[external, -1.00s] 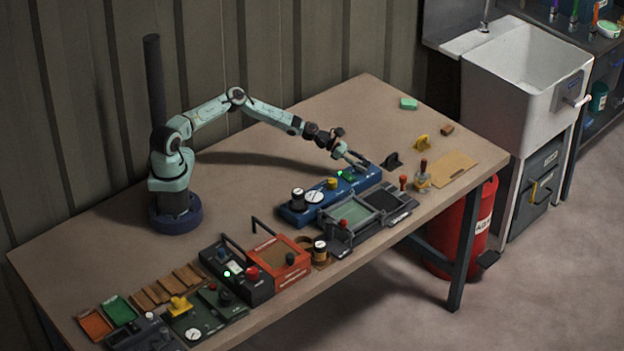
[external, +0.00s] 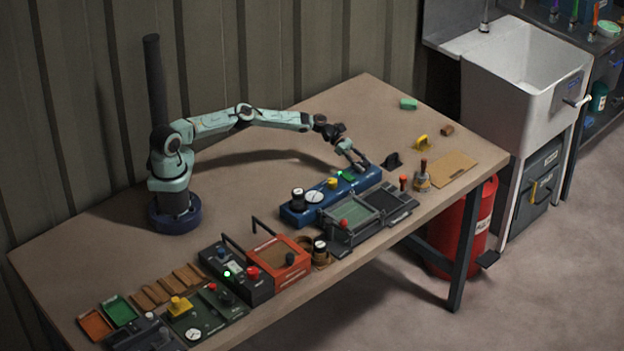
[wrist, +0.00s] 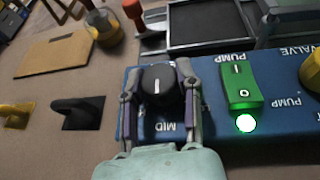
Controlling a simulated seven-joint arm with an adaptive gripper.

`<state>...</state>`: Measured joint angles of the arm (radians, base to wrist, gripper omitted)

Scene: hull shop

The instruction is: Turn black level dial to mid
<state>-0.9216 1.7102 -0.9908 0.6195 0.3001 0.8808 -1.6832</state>
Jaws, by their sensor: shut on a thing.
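The black level dial (wrist: 157,92) shows in the wrist view as a dark round knob with a short white mark on top, on the blue panel (wrist: 282,118). A white MID label (wrist: 173,127) is printed beside the knob, on the side nearer my wrist. The white mark runs roughly up and down in that view; which end is the pointer I cannot tell. My gripper (wrist: 159,90) has a finger on each side of the knob and is shut on it. In the external view my gripper (external: 357,161) is at the right end of the blue panel (external: 322,205); the dial is mostly hidden there.
A green pump switch (wrist: 240,85) with a lit lamp (wrist: 246,123) sits right of the dial. A yellow knob (external: 332,183) and a white gauge (external: 314,196) are further along the panel. A black hook-like piece (external: 393,160) stands beyond the panel's right end.

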